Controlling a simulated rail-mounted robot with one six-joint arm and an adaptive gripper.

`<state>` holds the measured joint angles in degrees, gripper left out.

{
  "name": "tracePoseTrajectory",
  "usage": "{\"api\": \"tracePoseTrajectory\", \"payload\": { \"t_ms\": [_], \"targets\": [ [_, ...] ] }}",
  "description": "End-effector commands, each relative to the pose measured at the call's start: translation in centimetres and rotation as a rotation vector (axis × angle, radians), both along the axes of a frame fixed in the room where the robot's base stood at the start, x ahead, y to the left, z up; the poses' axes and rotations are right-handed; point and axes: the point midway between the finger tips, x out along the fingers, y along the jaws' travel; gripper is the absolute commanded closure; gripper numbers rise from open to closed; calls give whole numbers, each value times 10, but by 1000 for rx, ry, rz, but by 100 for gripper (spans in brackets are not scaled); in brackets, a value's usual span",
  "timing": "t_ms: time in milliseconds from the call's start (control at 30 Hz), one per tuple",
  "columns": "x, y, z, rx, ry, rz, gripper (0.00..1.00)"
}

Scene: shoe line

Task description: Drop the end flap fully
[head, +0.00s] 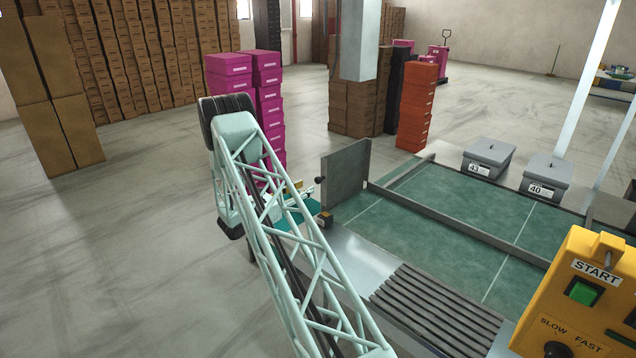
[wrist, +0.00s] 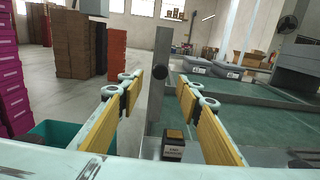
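The end flap (head: 345,172) is a grey panel standing upright at the near left end of the green table (head: 405,233) in the head view. A black knob sticks out on its left side. In the wrist view the flap (wrist: 157,95) shows nearly edge-on, with the knob (wrist: 158,48) high on it. My gripper (wrist: 158,90) is open and empty, its yellow-padded fingers apart on either side of the flap's image. I cannot tell its distance from the flap. In the head view my arm mostly hides the gripper. A small labelled block (wrist: 173,145) sits at the flap's foot.
A teal bin (wrist: 60,137) stands low at left. Two grey lidded boxes (head: 487,157) (head: 543,175) stand beyond the table. A yellow control box (head: 575,300) is at near right. Pink (head: 268,100) and orange (head: 416,108) box stacks stand behind. The floor at left is open.

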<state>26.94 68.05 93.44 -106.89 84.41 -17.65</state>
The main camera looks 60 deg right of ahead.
Motion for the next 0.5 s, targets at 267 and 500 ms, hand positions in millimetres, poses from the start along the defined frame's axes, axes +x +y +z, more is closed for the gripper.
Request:
{"api": "tracePoseTrajectory", "payload": {
  "t_ms": [267,500],
  "targets": [
    [-8,-38,0,-1,0,-3,68],
    [-12,-67,0,-1,-1,-2,68]
  ]
}}
